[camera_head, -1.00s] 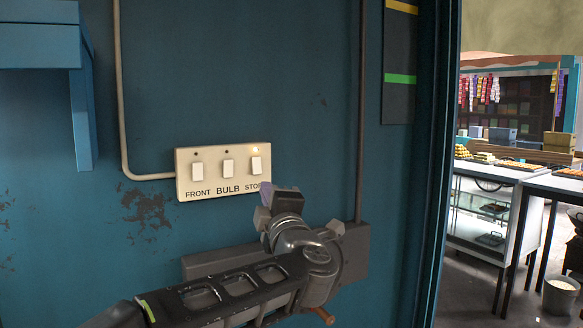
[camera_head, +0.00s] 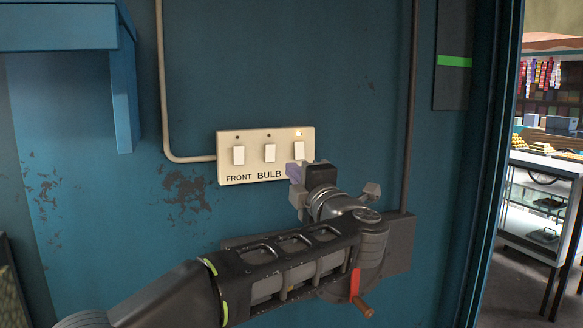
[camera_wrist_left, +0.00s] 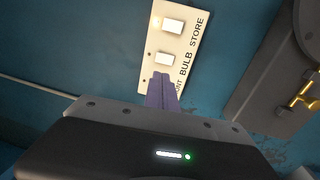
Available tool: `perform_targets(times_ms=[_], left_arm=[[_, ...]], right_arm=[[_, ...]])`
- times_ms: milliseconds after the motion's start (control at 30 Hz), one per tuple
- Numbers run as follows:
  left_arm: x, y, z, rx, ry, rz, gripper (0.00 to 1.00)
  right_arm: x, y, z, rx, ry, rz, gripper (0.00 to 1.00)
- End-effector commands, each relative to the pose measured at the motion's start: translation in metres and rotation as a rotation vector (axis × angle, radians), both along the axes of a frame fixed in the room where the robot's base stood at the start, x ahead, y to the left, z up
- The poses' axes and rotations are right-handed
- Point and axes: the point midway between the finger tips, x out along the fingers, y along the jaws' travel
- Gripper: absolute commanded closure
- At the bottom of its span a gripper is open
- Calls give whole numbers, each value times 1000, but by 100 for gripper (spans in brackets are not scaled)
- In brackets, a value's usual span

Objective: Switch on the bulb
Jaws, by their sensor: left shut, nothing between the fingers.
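A cream switch panel (camera_head: 226,168) with three white rocker switches is on the blue wall. The FRONT switch (camera_head: 239,155) is at left, the BULB switch (camera_head: 269,153) in the middle, and the STORE switch (camera_head: 299,150) at right. A small lamp above STORE glows; those above FRONT and BULB are dark. My left gripper (camera_head: 294,173) is shut and empty, its purple fingertips at the panel's lower right, covering the STORE label. In the left wrist view the fingertips (camera_wrist_left: 161,90) point at the panel near the BULB switch (camera_wrist_left: 168,58) and hide FRONT. Contact cannot be told.
A grey box (camera_head: 400,245) is on the wall behind my left arm; a brass-coloured handle (camera_head: 362,307) shows below. A conduit (camera_head: 162,90) runs to the panel's left side. A blue shelf (camera_head: 60,35) juts out at upper left. A doorway opens at right onto display counters (camera_head: 540,215).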

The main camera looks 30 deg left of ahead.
Motion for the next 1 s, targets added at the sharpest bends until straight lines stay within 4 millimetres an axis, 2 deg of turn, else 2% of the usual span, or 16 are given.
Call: perform_targets(times_ms=[400, 600, 767, 1000], left_arm=[[44, 65, 15, 1, 3, 2, 100], [62, 90, 19, 0, 2, 1, 100], [69, 100, 19, 0, 0, 0, 100], [70, 101, 18, 0, 0, -1, 100]], right_arm=[[-4, -2, 32, -8, 11, -4, 64], [-6, -3, 45, -12, 18, -6, 64], [-7, -3, 49, -14, 21, -6, 64], [-7, -3, 48, -14, 21, -7, 64]])
